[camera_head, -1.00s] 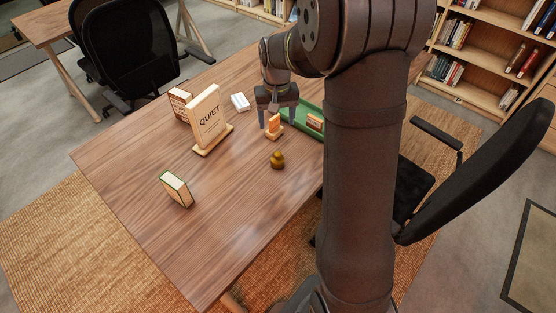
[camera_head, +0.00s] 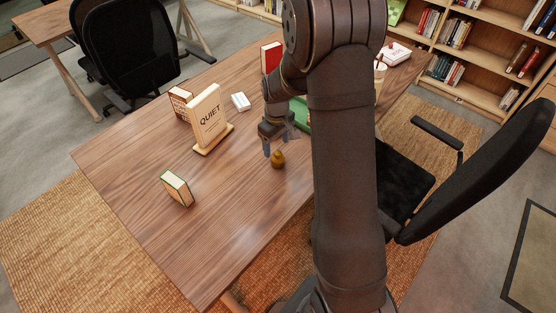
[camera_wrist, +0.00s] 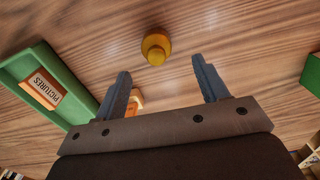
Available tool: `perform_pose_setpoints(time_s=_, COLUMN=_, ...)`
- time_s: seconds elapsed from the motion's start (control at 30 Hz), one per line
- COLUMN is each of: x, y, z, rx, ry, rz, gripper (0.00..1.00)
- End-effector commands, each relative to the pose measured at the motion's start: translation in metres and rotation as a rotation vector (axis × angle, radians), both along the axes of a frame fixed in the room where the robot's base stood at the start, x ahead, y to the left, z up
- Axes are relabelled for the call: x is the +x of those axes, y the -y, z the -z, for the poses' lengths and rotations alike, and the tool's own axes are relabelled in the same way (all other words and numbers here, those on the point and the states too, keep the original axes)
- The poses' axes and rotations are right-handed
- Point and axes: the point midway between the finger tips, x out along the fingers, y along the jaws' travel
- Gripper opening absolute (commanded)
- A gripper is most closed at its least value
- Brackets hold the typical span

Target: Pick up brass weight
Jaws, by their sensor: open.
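The brass weight (camera_head: 278,158) stands on the wooden table near its right edge. In the wrist view the brass weight (camera_wrist: 156,47) lies ahead of my fingertips, roughly midway between them and a little left of centre. My gripper (camera_head: 275,147) is open and empty, just above and beside the weight in the head view. I see no contact with the weight.
A green tray (camera_wrist: 27,65) holds an orange block labelled PICTURES (camera_wrist: 41,87). Another orange piece (camera_wrist: 134,102) is partly hidden behind my left finger. A QUIET sign (camera_head: 208,118), a book (camera_head: 176,189) and a small white box (camera_head: 240,102) stand left. The front table is clear.

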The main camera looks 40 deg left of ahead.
Motion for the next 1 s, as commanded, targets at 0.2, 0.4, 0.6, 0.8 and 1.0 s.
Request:
perform_pose_setpoints(time_s=0.2, x=0.000, y=0.000, z=0.024, rx=-0.001, ry=-0.001, rz=0.000, gripper=0.67)
perform_pose_setpoints(time_s=0.4, x=0.002, y=0.003, z=0.043, rx=-0.003, ry=-0.002, rz=0.001, gripper=0.67)
perform_pose_setpoints(time_s=0.6, x=0.004, y=0.004, z=0.070, rx=-0.001, ry=0.000, rz=0.000, gripper=0.67)
perform_pose_setpoints(time_s=0.8, x=0.004, y=0.003, z=0.077, rx=0.001, ry=0.002, rz=0.001, gripper=0.67)
perform_pose_setpoints(time_s=1.0, x=0.004, y=0.003, z=0.076, rx=0.001, ry=0.002, rz=0.001, gripper=0.53)
